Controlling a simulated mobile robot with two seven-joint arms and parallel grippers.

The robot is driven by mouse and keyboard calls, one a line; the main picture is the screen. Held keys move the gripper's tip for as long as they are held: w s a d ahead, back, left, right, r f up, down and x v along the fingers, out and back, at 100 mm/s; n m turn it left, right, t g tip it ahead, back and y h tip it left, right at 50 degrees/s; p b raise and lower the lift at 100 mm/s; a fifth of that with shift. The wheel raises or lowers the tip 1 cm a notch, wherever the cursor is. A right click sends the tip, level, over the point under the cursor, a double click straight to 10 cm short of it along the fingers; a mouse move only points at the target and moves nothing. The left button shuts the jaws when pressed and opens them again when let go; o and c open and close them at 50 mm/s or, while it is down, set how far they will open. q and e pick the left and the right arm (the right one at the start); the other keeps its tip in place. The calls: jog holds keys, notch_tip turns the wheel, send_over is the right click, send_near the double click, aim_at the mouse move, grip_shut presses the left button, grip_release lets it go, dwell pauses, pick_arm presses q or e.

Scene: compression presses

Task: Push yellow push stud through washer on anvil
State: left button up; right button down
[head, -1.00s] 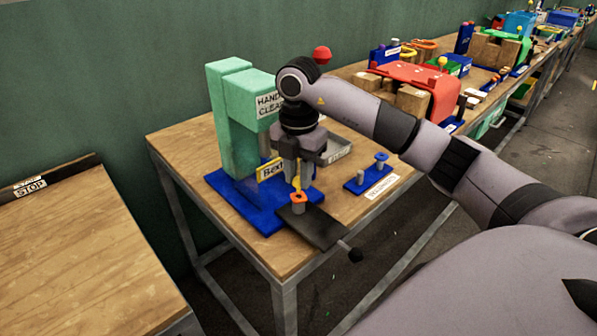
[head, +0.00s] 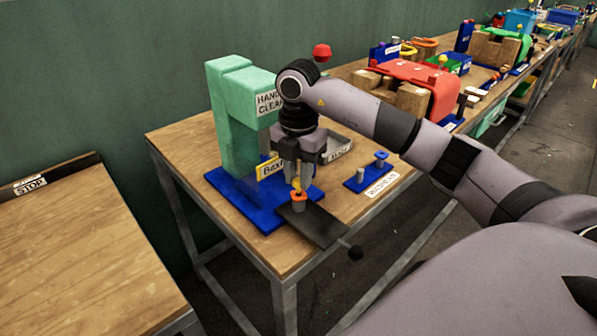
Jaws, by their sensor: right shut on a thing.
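My right gripper (head: 298,182) points straight down in front of the green press (head: 232,120). It is shut on the yellow push stud (head: 297,185), which shows only as a small bit of yellow between the fingertips. Directly below is the orange washer (head: 299,197), sitting on top of the grey anvil post (head: 299,207). The stud is right over the washer; I cannot tell whether its tip is inside the hole. The post stands on a dark sliding plate (head: 322,228). My left gripper is not in view.
The press stands on a blue base (head: 262,216). A blue washer stand (head: 362,183) with a blue washer on one peg and a labelled grey tray (head: 338,146) lie to the right. A black knob (head: 355,253) sticks out past the table's front edge. A red knob (head: 321,52) shows above my arm.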

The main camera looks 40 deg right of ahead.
aim_at(298, 179)
jog(key=shift+f+b, duration=0.6)
jog(key=shift+f, duration=0.6)
jog(key=c, duration=0.8)
grip_release()
jog(key=shift+c, duration=0.2)
jog(key=shift+r, duration=3.6)
